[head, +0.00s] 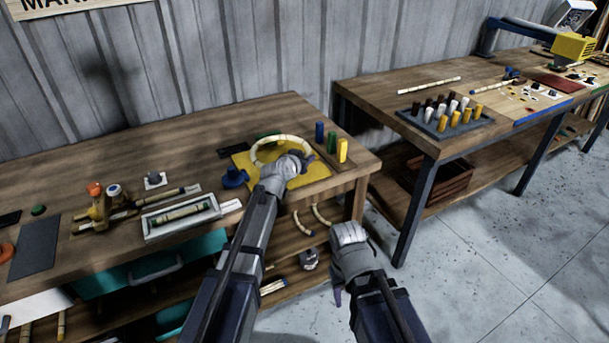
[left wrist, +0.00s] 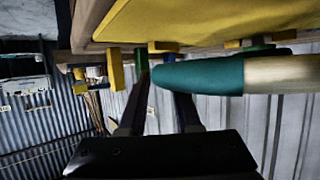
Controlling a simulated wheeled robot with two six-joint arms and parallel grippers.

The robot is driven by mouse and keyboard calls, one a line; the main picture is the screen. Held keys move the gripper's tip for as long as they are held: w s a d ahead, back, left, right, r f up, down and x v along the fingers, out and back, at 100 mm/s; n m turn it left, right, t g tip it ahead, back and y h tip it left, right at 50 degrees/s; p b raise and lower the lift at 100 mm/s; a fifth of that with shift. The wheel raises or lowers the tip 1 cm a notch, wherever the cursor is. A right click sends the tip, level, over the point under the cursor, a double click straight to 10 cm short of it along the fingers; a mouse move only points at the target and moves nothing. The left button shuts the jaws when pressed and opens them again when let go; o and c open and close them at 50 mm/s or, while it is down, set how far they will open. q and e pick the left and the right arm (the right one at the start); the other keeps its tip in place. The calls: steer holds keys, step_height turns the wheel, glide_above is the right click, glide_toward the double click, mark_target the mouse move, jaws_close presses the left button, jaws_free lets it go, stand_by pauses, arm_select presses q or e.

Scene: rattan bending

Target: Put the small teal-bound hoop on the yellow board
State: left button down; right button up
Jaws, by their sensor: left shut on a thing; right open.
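The small hoop (head: 281,138), a pale segmented cane ring, is over the yellow board (head: 318,170) on the near wooden bench. My left gripper (head: 297,163) is shut on the hoop's near side, which hides the binding in the head view. In the left wrist view the teal binding (left wrist: 205,76) lies at the fingertips (left wrist: 160,90), with pale cane (left wrist: 285,74) running right. The yellow board (left wrist: 200,20) shows close to the hoop there; I cannot tell whether they touch. My right gripper (head: 340,285) is open and empty, in front of the bench's right end.
Blue (head: 320,132), green (head: 332,143) and yellow (head: 343,151) blocks stand right of the board. A dark blue tool (head: 234,177) sits left of it. A white tray (head: 180,217) lies further left. A second bench (head: 440,148) stands right, across a gap.

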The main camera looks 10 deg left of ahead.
arm_select(q)
steer(key=shift+f, duration=0.15)
step_height(320, 180, down, 3)
steer(key=b, duration=0.3)
steer(key=shift+f, duration=0.2)
steer(key=shift+b, duration=0.3)
steer(key=shift+f, duration=0.2)
steer(key=c, duration=0.6)
jaws_free()
